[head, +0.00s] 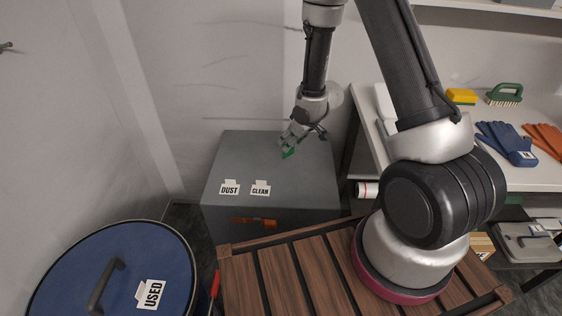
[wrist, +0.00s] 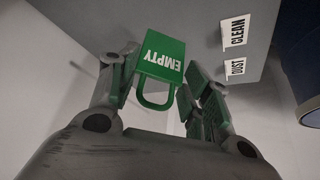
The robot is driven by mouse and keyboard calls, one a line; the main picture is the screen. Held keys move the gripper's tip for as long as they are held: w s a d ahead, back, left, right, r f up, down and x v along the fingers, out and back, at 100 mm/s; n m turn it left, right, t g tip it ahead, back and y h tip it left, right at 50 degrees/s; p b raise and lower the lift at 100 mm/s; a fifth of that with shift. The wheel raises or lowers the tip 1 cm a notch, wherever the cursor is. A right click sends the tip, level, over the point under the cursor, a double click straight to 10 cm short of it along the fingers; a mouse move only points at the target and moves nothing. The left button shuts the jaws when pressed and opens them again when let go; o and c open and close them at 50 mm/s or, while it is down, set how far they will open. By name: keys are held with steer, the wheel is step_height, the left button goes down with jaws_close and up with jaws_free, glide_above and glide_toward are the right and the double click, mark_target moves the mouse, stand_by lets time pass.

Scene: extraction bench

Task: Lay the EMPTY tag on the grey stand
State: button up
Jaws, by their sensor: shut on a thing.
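The green EMPTY tag (wrist: 162,57) is held between the fingers of my gripper (wrist: 155,90), with its white lettering upside down in the wrist view and its loop toward my palm. In the head view a small part of the green tag (head: 288,153) shows below my gripper (head: 291,142), over the back right part of the grey stand (head: 275,170). I cannot tell whether the tag touches the stand's top.
A DUST tag (head: 229,188) and a CLEAN tag (head: 261,188) are at the stand's front left; its middle is clear. A blue-lidded bin marked USED (head: 150,245) is at front left.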

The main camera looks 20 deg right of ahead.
step_height(320, 180, down, 9)
steer(key=shift+r, duration=0.1)
stand_by(0.4)
steer(key=o, duration=0.8)
steer(key=shift+o, duration=0.2)
